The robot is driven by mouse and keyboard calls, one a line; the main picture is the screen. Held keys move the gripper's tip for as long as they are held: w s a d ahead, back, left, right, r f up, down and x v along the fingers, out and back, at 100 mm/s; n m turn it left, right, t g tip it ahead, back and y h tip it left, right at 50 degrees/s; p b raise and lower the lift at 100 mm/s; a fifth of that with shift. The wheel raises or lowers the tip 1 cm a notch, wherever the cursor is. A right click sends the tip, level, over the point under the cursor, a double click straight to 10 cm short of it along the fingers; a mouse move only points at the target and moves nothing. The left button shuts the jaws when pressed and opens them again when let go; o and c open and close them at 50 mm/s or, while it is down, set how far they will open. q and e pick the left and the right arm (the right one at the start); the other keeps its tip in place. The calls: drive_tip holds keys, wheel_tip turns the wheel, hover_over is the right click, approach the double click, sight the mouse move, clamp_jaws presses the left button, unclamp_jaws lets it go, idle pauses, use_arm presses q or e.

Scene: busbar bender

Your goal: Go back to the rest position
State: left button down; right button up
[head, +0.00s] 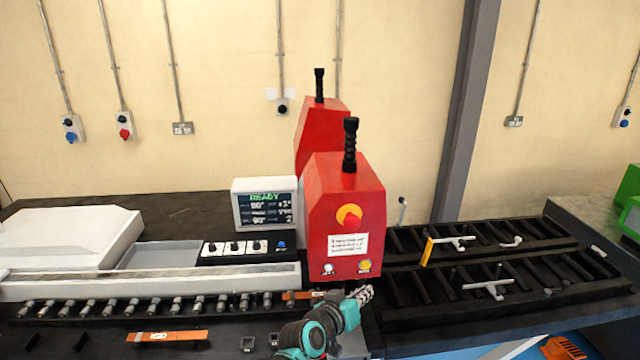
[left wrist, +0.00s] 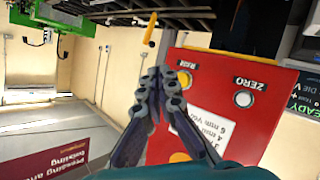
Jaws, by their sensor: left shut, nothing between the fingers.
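My left gripper (head: 362,294) is at the front of the red bender housing (head: 345,215), just below its lower buttons. Its fingers are shut and empty; they also show in the left wrist view (left wrist: 163,76), which sees the housing upside down. The white button (head: 328,268) shows in the left wrist view (left wrist: 243,99) marked ZERO. The yellow button (head: 364,265) shows there (left wrist: 185,78) close beside the fingertips; I cannot tell whether they touch it. My right gripper is not in view.
A display (head: 265,205) reads READY. An orange bar (head: 302,295) lies at the bender's left, another (head: 165,336) on the dark bench in front of the rollers. A slatted roller table (head: 500,285) stands at right. A yellow upright stop (head: 427,251) stands on it.

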use_arm(q)
drive_tip(key=s+a+f+n+g+y+b, duration=0.1)
drive_tip(key=s+a+f+y+b, duration=0.2)
drive_tip(key=a, duration=0.8)
drive_tip(key=s+a+f+n+g+y+b, duration=0.1)
drive_tip(key=s+a+f+y+b, duration=0.2)
drive_tip(key=s+a+f, duration=0.5)
drive_tip(key=s+a+f+g+y+b, duration=0.1)
drive_tip(key=s+a+f+y+b, duration=0.2)
drive_tip(key=s+a, duration=0.9)
wheel_tip(320, 180, down, 3)
drive_tip(key=shift+a+f+n+g+b, duration=0.1)
drive_tip(key=shift+a+n+g+b, duration=0.3)
drive_tip(key=shift+a+b, duration=0.55)
